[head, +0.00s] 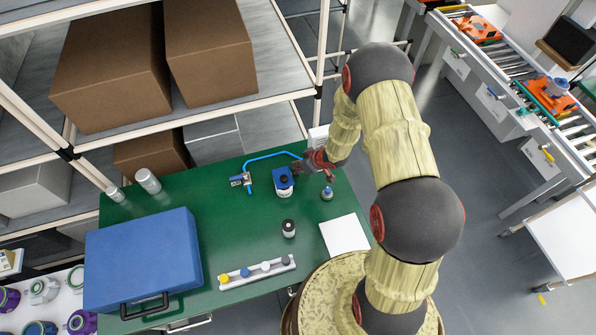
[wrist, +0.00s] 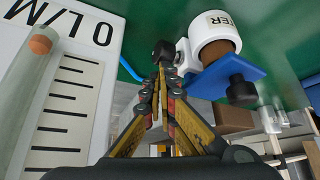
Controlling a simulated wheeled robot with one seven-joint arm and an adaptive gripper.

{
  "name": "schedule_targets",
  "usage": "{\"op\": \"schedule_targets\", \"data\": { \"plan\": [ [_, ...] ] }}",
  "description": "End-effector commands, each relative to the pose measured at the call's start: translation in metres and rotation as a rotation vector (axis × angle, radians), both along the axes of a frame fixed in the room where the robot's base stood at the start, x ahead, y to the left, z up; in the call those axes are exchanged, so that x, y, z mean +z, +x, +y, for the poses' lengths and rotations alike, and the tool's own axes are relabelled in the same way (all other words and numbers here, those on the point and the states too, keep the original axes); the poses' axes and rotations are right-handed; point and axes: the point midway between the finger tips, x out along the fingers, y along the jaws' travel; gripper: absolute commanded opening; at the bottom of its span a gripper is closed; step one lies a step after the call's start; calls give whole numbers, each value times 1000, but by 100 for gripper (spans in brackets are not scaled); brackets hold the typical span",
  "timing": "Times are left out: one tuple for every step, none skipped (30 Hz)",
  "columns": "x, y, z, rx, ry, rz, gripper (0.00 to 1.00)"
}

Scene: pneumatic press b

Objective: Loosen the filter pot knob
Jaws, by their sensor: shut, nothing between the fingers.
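The filter pot (wrist: 215,28) is a white cylinder with lettering ending in "TER" and a brown band, joined to a blue plate (wrist: 225,74). In the head view the pot assembly (head: 283,182) stands on the green table. A black knob (wrist: 163,49) lies beside a white fitting on the pot's side. Another black knob (wrist: 241,91) sits on the blue plate. My gripper (wrist: 164,70) is shut and empty. Its fingertips point at the side knob and overlap it in the wrist view; I cannot tell whether they touch. In the head view my gripper (head: 308,168) is right of the pot.
A white flow meter panel (wrist: 70,80) marked "0 L/M" stands close on the left in the wrist view. A blue hose (head: 270,155) runs behind the pot. A small bottle (head: 327,193), a dark-capped jar (head: 289,228) and a blue case (head: 143,260) are on the table (head: 230,215).

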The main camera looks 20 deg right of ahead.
Motion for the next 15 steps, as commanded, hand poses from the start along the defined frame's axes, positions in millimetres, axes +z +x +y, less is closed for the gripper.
{"op": "schedule_targets", "data": {
  "plan": [
    [0, 2, 0, 0, 0, 0, 0],
    [0, 3, 0, 1, 0, 1, 0],
    [0, 4, 0, 1, 0, 1, 0],
    [0, 5, 0, 0, 0, 1, 0],
    [0, 6, 0, 0, 0, 1, 0],
    [0, 7, 0, 0, 0, 0, 0],
    [0, 7, 0, 0, 0, 0, 0],
    [0, 7, 0, 0, 0, 0, 0],
    [0, 8, 0, 0, 0, 0, 0],
    [0, 8, 0, 0, 0, 0, 0],
    [0, 7, 0, 0, 0, 0, 0],
    [0, 7, 0, 0, 0, 0, 0],
    [0, 7, 0, 0, 0, 0, 0],
    [0, 7, 0, 0, 0, 0, 0],
    [0, 7, 0, 0, 0, 0, 0]
  ]
}}
